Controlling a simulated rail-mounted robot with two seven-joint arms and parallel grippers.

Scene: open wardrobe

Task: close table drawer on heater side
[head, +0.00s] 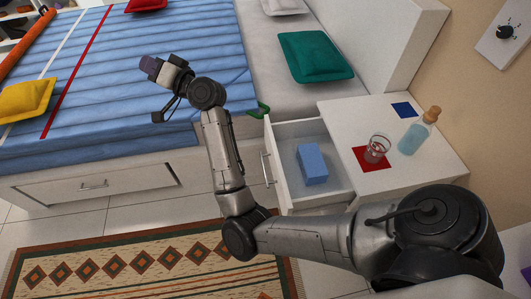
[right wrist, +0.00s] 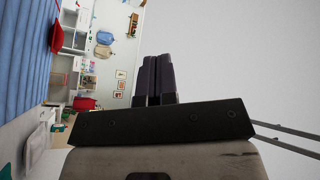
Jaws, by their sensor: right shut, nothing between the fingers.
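A white bedside table (head: 440,160) stands against the wall beside the bed. Its drawer (head: 336,182) is pulled open toward the left and holds a blue box (head: 312,164). The drawer's handle (head: 266,168) is on its left-facing front. My right gripper (head: 149,66) is over the blue bed, up and left of the drawer and well apart from it. Its dark fingers (right wrist: 157,79) are shut with nothing between them. My right forearm passes in front of the near side of the drawer and table. My left gripper is not in view.
A glass (head: 376,149) on a red mat and a bottle (head: 415,132) stand on the table. A white panel with a black dial (head: 503,33) is on the wall. A green object (head: 259,109) lies at the bed's edge near the drawer.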

